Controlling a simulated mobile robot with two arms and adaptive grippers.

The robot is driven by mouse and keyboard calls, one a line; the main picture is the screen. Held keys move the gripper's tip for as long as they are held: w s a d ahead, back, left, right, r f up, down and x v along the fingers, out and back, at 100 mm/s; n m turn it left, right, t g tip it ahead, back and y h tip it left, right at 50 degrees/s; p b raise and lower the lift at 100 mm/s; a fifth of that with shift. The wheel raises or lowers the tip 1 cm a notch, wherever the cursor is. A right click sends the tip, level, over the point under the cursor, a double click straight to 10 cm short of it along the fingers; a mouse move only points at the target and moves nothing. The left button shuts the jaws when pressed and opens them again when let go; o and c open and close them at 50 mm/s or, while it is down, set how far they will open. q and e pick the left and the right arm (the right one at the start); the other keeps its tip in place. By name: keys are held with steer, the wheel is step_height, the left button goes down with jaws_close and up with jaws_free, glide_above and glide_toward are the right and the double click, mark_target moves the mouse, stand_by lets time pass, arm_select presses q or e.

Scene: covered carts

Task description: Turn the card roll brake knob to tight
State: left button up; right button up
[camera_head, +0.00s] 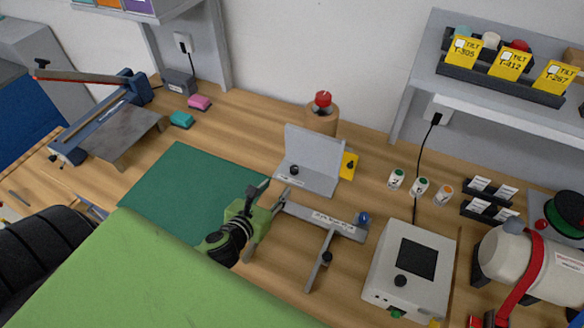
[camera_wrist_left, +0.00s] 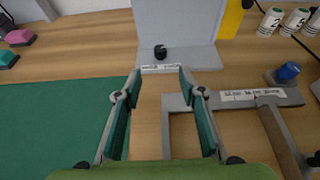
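My left gripper (camera_head: 275,190) is open and empty over the workbench, beside the right edge of the green mat. In the left wrist view its two fingers (camera_wrist_left: 161,80) stand apart, with a small black knob (camera_wrist_left: 160,52) beyond the gap. That knob (camera_head: 294,170) sits on the base of a grey upright plate stand (camera_head: 317,150), with a white label by it too small to read. A brown cylinder (camera_head: 320,121) with a red knob (camera_head: 323,98) on top stands behind. I cannot tell for sure which knob is the card roll brake. My right gripper is not in view.
A grey frame (camera_head: 325,222) with a blue knob (camera_head: 362,218) lies right of the gripper. A grey box with a dark screen (camera_head: 417,257) stands further right. The green mat (camera_head: 185,190) is clear. A yellow piece (camera_head: 349,165) is beside the plate stand.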

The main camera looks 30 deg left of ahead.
mark_target(293, 169)
arm_select(q)
steer(key=p+x, duration=0.1)
steer(key=x, duration=1.2)
steer(key=shift+w, duration=0.35)
steer(key=shift+c, duration=0.4)
jaws_close()
